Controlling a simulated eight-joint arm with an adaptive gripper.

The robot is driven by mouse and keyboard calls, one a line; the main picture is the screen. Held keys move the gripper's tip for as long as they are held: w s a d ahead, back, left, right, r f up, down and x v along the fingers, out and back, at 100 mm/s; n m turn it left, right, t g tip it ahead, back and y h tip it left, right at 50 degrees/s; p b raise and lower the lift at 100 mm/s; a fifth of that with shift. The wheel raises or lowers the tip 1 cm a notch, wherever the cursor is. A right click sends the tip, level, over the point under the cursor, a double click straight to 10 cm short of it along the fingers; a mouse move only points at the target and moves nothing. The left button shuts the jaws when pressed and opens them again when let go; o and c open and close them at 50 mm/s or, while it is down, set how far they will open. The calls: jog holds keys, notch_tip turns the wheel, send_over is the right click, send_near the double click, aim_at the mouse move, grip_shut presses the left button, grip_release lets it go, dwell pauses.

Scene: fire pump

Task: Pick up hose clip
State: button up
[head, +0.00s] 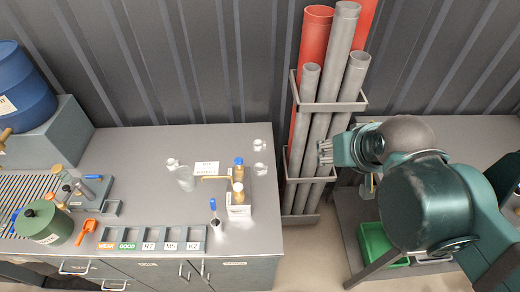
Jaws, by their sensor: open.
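I cannot pick out a hose clip for certain in the head view; it may be too small or hidden. My gripper (325,152) is at the right of the picture, pointing left, in front of the grey pipes in the rack. It is open, and I see nothing held in it. It is apart from the grey bench (240,140), well to the right of the things on it.
A rack (363,103) of grey and red pipes stands between the bench and a right-hand table. The bench holds a labelled compartment tray (155,246), an orange scoop-like item (86,231), a green container (44,223) and bottles (238,172). A green crate (375,245) sits below the right-hand table.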

jog(key=shift+o, duration=0.2)
jog(key=shift+w, duration=0.15)
dwell(0.6)
jog(key=n+g+b, duration=0.4)
jog(key=n+g, duration=0.3)
jog(key=n, duration=0.8)
send_over(260, 167)
notch_tip(260, 167, down, 29)
jog(key=shift+d+r, duration=0.1)
jog(key=shift+f, duration=1.3)
jog(key=shift+f, duration=0.15)
